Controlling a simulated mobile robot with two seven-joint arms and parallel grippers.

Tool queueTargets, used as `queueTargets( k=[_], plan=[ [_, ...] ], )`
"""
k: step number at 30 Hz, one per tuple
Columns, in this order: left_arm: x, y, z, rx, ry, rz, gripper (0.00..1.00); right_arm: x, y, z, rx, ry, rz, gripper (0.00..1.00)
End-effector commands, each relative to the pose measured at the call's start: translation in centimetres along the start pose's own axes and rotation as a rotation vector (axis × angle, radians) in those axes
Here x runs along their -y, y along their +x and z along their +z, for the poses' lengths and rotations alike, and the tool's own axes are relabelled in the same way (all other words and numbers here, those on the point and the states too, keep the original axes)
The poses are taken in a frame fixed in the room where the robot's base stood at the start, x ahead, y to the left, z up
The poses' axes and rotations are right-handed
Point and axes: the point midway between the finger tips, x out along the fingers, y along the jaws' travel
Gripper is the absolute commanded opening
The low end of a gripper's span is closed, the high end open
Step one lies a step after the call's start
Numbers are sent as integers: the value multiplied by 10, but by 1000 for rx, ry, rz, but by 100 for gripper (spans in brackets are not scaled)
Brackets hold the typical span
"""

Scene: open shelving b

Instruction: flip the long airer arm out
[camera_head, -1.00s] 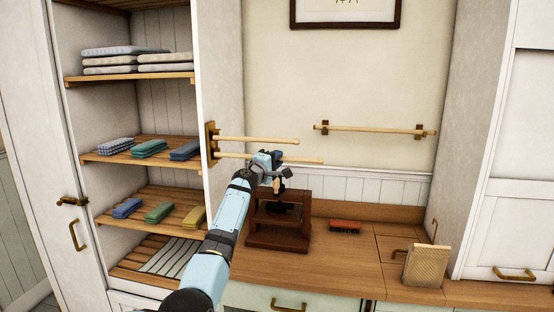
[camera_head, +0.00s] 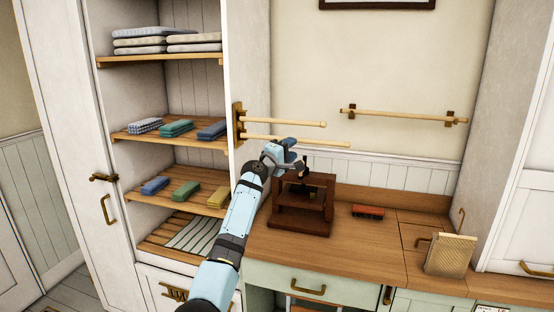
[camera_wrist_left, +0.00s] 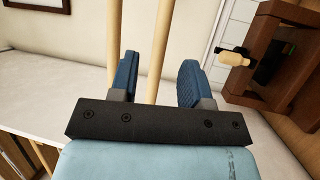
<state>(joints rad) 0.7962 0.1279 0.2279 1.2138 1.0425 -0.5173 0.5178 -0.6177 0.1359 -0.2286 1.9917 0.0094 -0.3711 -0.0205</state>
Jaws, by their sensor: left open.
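The airer's wooden bracket (camera_head: 239,124) is fixed to the side panel of the shelving. Its long arm (camera_head: 325,143) is the lower of two pale rods and points right. The shorter arm (camera_head: 290,121) lies above it. My left gripper (camera_head: 297,155) is open and empty by the long arm, just under it in the head view. In the left wrist view, the long arm (camera_wrist_left: 161,40) appears between the two blue fingers of the left gripper (camera_wrist_left: 158,65), and the short arm (camera_wrist_left: 91,45) lies outside the left finger. Contact cannot be seen. My right gripper is out of view.
A dark wooden stand (camera_head: 303,203) is on the counter (camera_head: 340,248), close below my left gripper. A fixed rail (camera_head: 405,116) is on the back wall. Folded cloths fill the shelves at left.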

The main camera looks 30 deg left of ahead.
Motion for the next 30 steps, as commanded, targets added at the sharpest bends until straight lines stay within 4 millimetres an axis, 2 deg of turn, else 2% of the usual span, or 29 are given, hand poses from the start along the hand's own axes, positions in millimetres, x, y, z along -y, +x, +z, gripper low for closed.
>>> queueTargets(
  k=[1,6,12,30],
  plan=[
    [3,-13,0,-1,3,0,44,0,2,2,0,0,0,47],
    [2,-48,0,-1,3,0,44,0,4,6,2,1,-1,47],
    [1,-70,0,0,-1,0,44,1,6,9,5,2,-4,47],
    [0,-74,0,0,0,0,44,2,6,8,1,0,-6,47]
  ],
)
